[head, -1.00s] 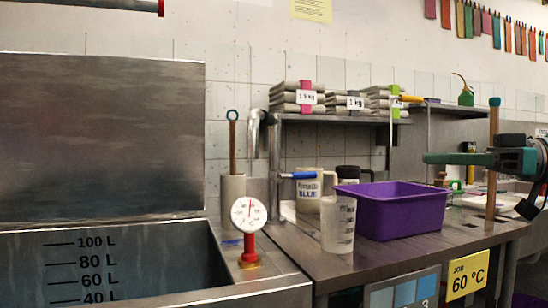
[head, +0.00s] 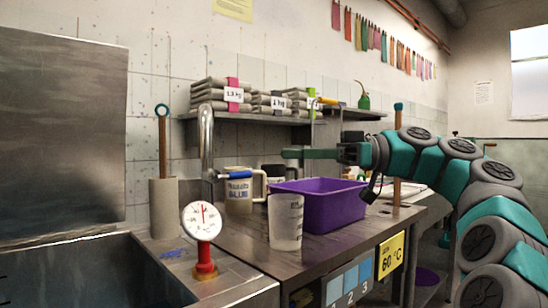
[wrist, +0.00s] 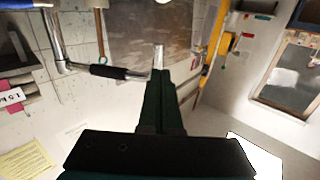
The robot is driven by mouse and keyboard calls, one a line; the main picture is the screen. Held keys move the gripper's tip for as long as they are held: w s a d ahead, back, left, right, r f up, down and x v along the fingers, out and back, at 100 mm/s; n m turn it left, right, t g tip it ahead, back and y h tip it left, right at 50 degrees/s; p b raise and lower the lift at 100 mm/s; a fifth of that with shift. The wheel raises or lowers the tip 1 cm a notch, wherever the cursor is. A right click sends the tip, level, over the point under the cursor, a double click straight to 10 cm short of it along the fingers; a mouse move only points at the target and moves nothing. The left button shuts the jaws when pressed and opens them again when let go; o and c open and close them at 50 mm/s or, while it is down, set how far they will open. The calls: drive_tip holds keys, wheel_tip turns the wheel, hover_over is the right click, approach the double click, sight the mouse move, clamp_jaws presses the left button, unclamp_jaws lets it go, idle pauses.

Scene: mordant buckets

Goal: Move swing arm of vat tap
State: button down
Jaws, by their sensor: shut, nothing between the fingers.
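The vat tap (head: 207,140) is a grey metal pipe at the vat's back right corner, with a blue-handled lever (head: 234,175) low on it. In the wrist view its swing arm (wrist: 108,71) is a bent metal pipe with a black sleeve, reaching right from the upright pipe. The blue lever handle (wrist: 18,22) is at the top left there. My gripper (head: 288,153) is shut and empty, right of the tap, above the purple tub. In the wrist view my gripper (wrist: 158,62) appears just right of the swing arm's end; I cannot tell the gap in depth.
A dial thermometer (head: 202,222) stands on the rim of the steel vat (head: 85,260). A clear beaker (head: 286,222), a mug (head: 240,195) and a purple tub (head: 335,210) stand on the bench. A shelf (head: 270,118) carries grey bags behind.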

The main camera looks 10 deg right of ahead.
drive_tip(key=w+a+p, duration=0.1)
drive_tip(key=a, duration=1.1)
drive_tip(key=shift+w, duration=0.15)
drive_tip(key=shift+f, duration=0.1)
drive_tip(key=a+m+t+b, duration=0.1)
drive_tip(key=a+b, duration=0.1)
drive_tip(key=a+t+b, duration=0.1)
drive_tip(key=a, duration=0.1)
drive_tip(key=s+a+m+t+h+b, duration=0.1)
drive_tip(key=a+t+b, duration=0.1)
drive_tip(key=a, duration=0.1)
drive_tip(key=shift+s+f+m+b, duration=0.1)
drive_tip(key=shift+f+m+b, duration=0.1)
drive_tip(key=shift+m+b, duration=0.1)
drive_tip(key=w+a+m+t+h+b, duration=0.1)
drive_tip(key=a+m+t+h, duration=0.1)
drive_tip(key=a+t, duration=0.3)
drive_tip(key=shift+w+a+r+m+h+b, duration=0.35)
drive_tip(key=shift+a+m, duration=0.45)
drive_tip(key=shift+a, duration=0.95)
drive_tip(key=shift+f, duration=0.1)
